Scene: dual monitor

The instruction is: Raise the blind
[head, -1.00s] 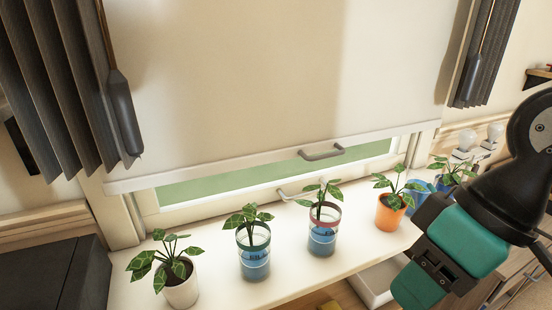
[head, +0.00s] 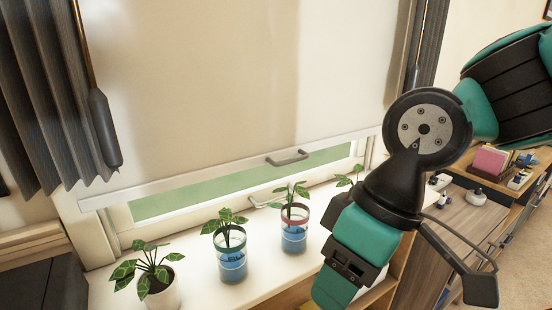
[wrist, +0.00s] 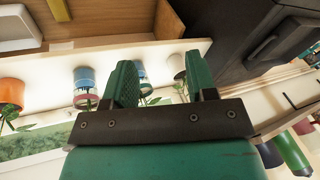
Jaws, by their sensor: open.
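The blind (head: 200,75) is a pale sheet hanging over the window, with a white bar (head: 235,173) along its bottom edge. A strip of green window shows below the bar. A grey handle (head: 288,158) sticks out from the bar, right of the middle. My arm stands to the right of the handle in the head view, apart from it; the fingertips are not clear there. In the wrist view, my gripper (wrist: 160,65) is open, its two green fingers apart with nothing held between them. The handle cannot be made out in the wrist view.
Potted plants stand on the white sill (head: 200,290): a white pot (head: 162,292) and two blue-striped cups (head: 231,262) (head: 294,232). An orange pot (wrist: 12,92) shows in the wrist view. A dark curtain (head: 50,90) hangs at left. Shelves (head: 450,230) stand at right.

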